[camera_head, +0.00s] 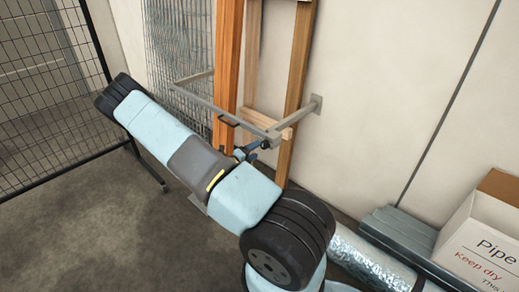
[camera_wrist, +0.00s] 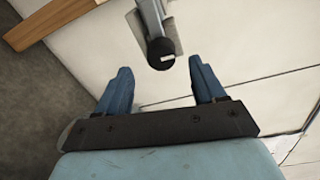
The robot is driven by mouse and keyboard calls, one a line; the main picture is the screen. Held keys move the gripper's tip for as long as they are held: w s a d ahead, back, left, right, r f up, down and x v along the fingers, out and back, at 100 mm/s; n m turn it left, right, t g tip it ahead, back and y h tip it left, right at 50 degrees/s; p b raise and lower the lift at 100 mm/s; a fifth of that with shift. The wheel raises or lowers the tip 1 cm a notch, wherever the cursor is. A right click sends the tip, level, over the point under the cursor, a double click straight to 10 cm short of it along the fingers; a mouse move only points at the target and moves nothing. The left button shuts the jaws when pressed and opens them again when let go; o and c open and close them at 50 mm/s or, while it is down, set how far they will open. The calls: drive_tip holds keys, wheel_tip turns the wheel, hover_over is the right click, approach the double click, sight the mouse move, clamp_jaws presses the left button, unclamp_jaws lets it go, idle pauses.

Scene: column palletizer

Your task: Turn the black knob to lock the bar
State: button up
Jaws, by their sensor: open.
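A grey metal bar (camera_head: 225,111) runs across in front of upright wooden boards (camera_head: 228,62), between arms fixed to the wall. The black knob (camera_wrist: 160,53) is at the end of a grey metal arm in the wrist view, with a small pale mark on its face. In the head view the knob (camera_head: 266,144) is small and dark at the bar's near right corner. My gripper (camera_wrist: 160,66) is open, with one blue finger on each side of the knob and a gap on both sides. In the head view my gripper (camera_head: 250,150) is partly hidden behind my arm.
A wire mesh fence (camera_head: 45,80) stands at left. A cardboard box (camera_head: 485,235), grey lengths (camera_head: 400,232) and a shiny wrapped roll (camera_head: 370,262) lie at lower right. The floor at left is clear.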

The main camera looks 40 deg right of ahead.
drive_tip(key=s+a, duration=0.1)
drive_tip(key=a, duration=0.7)
drive_tip(key=shift+s+a+r, duration=0.2)
drive_tip(key=shift+a, duration=0.05)
drive_tip(key=shift+c, duration=0.3)
